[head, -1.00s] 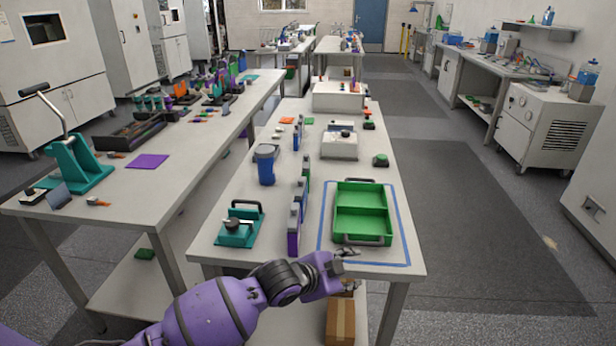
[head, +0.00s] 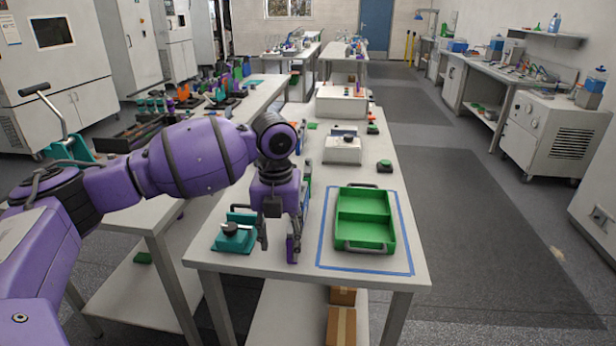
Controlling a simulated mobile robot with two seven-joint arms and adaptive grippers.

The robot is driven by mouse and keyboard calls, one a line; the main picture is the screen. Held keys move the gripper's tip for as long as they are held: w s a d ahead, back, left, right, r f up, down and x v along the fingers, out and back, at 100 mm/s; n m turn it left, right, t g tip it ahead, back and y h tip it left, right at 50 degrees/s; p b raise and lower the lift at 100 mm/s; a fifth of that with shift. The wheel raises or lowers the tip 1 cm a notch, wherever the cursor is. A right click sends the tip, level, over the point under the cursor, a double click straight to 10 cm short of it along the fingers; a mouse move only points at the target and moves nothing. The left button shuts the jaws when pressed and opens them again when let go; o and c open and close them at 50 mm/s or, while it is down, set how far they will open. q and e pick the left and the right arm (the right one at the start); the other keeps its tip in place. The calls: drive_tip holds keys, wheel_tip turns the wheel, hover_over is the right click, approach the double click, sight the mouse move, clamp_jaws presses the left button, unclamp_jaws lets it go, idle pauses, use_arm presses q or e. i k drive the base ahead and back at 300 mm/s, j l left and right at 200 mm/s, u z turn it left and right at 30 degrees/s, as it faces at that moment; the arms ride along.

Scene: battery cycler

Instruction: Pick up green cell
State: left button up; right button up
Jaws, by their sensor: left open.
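My left gripper (head: 280,238) points down over the near work table, open, with its fingers around or just in front of the near end of a row of upright cells. A purple cell (head: 292,249) shows at the near end of that row, close to the right finger. I cannot tell whether they touch. A narrow strip of green (head: 308,183) in the row shows just right of my gripper and looks like the green cell. Most of the row is hidden behind my gripper and wrist. My right gripper is out of view.
A green two-part tray (head: 364,204) with dark handles sits inside a blue tape outline, right of the row. A teal fixture (head: 235,232) with a black knob stands close to the left of my gripper. A white device (head: 342,147) stands farther back.

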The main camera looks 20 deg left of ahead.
sight(309, 179)
drive_tip(key=i+j, duration=0.2)
drive_tip(key=i, duration=0.25)
drive_tip(key=i+j, duration=0.15)
drive_tip(key=i, duration=0.3)
drive_tip(key=i+j, duration=0.2)
drive_tip(key=i, duration=0.3)
